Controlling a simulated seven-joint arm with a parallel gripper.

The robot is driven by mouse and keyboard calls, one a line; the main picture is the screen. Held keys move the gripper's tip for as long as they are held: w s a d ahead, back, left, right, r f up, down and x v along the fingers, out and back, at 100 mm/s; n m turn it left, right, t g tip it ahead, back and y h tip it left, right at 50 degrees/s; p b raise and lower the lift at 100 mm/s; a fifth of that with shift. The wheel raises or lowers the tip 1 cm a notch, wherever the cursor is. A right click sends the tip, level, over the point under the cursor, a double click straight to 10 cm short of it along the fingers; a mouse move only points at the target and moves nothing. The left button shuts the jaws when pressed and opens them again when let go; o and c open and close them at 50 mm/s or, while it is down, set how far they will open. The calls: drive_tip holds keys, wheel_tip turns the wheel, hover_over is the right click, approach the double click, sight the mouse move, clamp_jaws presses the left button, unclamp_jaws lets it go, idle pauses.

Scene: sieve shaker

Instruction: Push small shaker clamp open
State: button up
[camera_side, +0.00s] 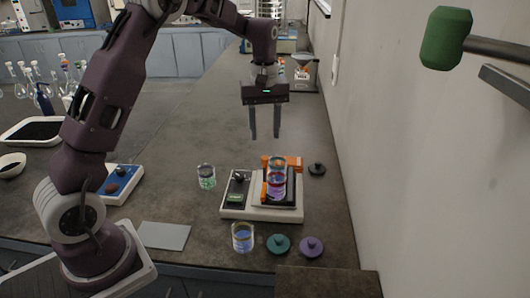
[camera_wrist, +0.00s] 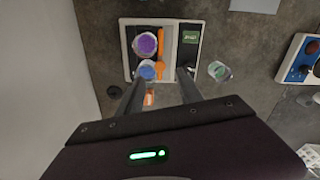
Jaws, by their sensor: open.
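The sieve shaker (camera_side: 234,212) is a white base with a dark platform on the bench; in the wrist view it (camera_wrist: 126,60) lies just beyond the fingertips. Glass jars with coloured contents (camera_side: 277,180) stand on its platform. From above, one jar looks purple (camera_wrist: 146,43) and one blue (camera_wrist: 147,70). A long orange clamp part (camera_wrist: 161,42) runs beside the purple jar, and a smaller orange clamp part (camera_wrist: 160,69) is by the blue one. Orange also shows behind the jars (camera_side: 295,162). My gripper (camera_side: 265,137) is open and empty, pointing down above and behind the shaker.
A green-content beaker (camera_side: 206,178) stands left of the shaker and a blue-content one (camera_side: 242,238) in front. A black lid (camera_side: 317,169) lies right; teal (camera_side: 278,244) and purple (camera_side: 312,246) lids lie in front. A wall (camera_side: 400,150) bounds the right.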

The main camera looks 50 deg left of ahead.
sight(265, 158)
wheel_tip(265, 158, down, 8)
drive_tip(key=shift+w+a+r, duration=0.1)
drive_tip(key=shift+r, duration=0.15)
clamp_jaws()
idle(1.3)
